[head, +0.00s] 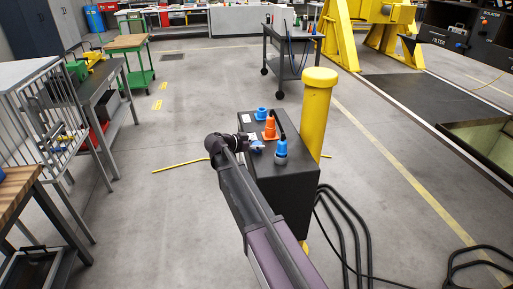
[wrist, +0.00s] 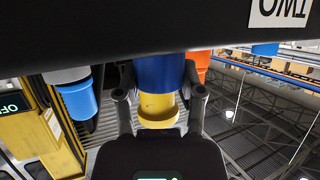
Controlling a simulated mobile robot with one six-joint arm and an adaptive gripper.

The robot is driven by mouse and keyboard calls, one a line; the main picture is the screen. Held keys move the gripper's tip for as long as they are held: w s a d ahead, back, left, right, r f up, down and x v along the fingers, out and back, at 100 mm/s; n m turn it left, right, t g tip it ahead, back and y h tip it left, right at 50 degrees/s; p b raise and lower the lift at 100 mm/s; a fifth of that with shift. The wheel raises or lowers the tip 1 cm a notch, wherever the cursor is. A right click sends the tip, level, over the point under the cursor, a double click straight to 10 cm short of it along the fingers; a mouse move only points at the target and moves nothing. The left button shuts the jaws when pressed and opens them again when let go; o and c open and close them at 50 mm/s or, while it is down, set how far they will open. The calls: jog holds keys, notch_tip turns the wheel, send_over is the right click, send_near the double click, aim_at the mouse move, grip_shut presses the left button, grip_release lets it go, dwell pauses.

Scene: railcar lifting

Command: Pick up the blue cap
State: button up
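On top of the black box (head: 285,180) stand a small blue cap-like piece (head: 262,112), an orange plug (head: 270,130) and a blue-and-grey plug (head: 281,152). Another blue piece (head: 258,148) shows beside my gripper (head: 248,144), at the box's left edge. In the wrist view my gripper's two fingers (wrist: 160,97) stand on either side of a blue cylindrical piece (wrist: 158,72) with a yellow end (wrist: 158,108) towards the palm. The fingers lie very close to its sides. I cannot tell whether they press on it. Its upper part is hidden behind a dark edge.
A yellow post (head: 317,115) rises right behind the box. Black cables (head: 350,220) lie on the floor at its right. A grey cart (head: 290,55) stands farther back. The wrist view also shows a blue-and-grey plug (wrist: 78,95) and an orange plug (wrist: 198,64) close by.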

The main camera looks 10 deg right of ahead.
aim_at(257, 143)
jog(key=shift+r, duration=0.15)
dwell(0.3)
notch_tip(257, 143, up, 3)
jog(key=p, duration=0.3)
jog(key=s+a, duration=0.1)
jog(key=s, duration=0.4)
jog(key=s+a+r+p, duration=0.1)
jog(key=s, duration=0.4)
jog(key=s+a+p, duration=0.1)
jog(key=s, duration=0.4)
jog(key=shift+s+r, duration=0.3)
jog(key=shift+s, duration=0.05)
